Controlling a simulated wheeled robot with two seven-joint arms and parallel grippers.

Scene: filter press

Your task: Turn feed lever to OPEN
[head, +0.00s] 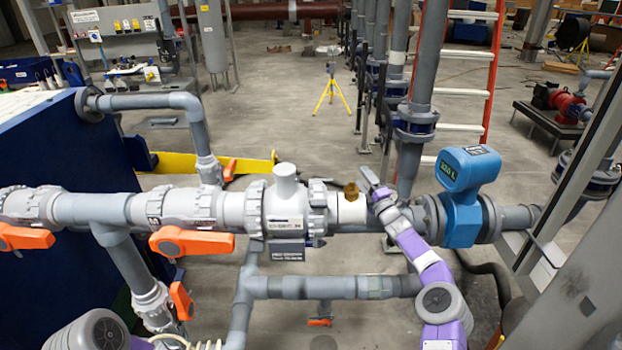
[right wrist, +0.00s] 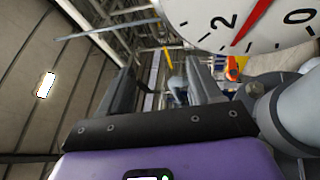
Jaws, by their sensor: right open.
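Several orange valve levers sit on the grey and white piping. One lever (head: 190,243) lies level at centre left, another (head: 25,237) at the far left edge, and a third (head: 182,300) hangs angled below. I cannot tell which is the feed lever. A placard (head: 286,224) hangs on the white valve body; its text is too small to read. My right gripper (head: 374,186) is open and empty at the pipe, beside a brass fitting (head: 351,191), well right of these levers. Its spread fingers show in the right wrist view (right wrist: 160,78). My left gripper is out of view.
A blue flow meter (head: 466,170) stands right of my right gripper. A dial gauge (right wrist: 240,20) with a red needle is close in the right wrist view, near a grey pipe (right wrist: 295,110). A dark blue panel (head: 60,120) is at left. Open floor lies beyond the pipe.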

